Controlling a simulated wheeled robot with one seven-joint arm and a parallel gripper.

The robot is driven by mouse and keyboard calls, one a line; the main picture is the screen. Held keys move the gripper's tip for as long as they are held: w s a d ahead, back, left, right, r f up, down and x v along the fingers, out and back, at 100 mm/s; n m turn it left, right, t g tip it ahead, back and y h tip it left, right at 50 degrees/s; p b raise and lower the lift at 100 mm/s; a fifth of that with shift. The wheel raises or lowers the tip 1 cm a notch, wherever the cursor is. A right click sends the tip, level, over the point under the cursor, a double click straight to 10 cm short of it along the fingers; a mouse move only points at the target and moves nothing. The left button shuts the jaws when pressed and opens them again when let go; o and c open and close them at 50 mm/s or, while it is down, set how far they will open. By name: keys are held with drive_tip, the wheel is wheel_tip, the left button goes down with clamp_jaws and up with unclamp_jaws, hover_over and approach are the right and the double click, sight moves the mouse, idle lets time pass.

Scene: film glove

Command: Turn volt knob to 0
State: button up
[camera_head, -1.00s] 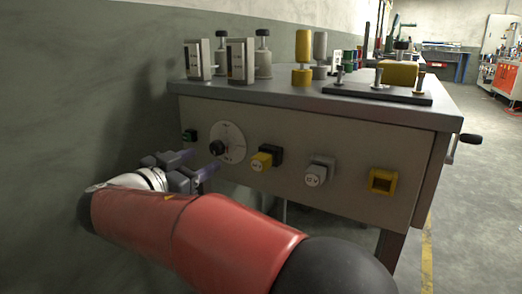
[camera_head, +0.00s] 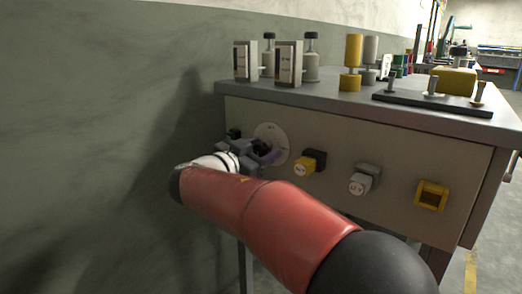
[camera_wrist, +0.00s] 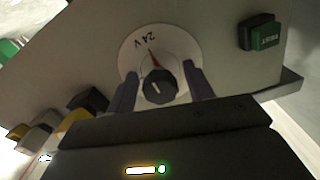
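The volt knob (camera_wrist: 160,88) is black and round, with a pale pointer line, and sits on a white dial (camera_wrist: 184,47) marked "24V" with a red mark. In the head view the dial (camera_head: 276,134) is on the front panel, its left part and the knob largely hidden by my gripper. My gripper (camera_wrist: 161,85) is open, with one finger on each side of the knob. Gaps show between the fingers and the knob in the wrist view, so it does not look gripped. In the head view my gripper (camera_head: 262,150) is right at the dial.
A green button (camera_wrist: 263,37) is beside the dial. On its other side are a yellow button (camera_head: 304,167), a grey-white button (camera_head: 362,183) and a yellow square socket (camera_head: 431,195). The grey panel (camera_head: 400,150) faces me; a wall is at left.

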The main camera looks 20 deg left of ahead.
drive_tip(key=c, duration=0.8)
drive_tip(key=shift+c, duration=0.2)
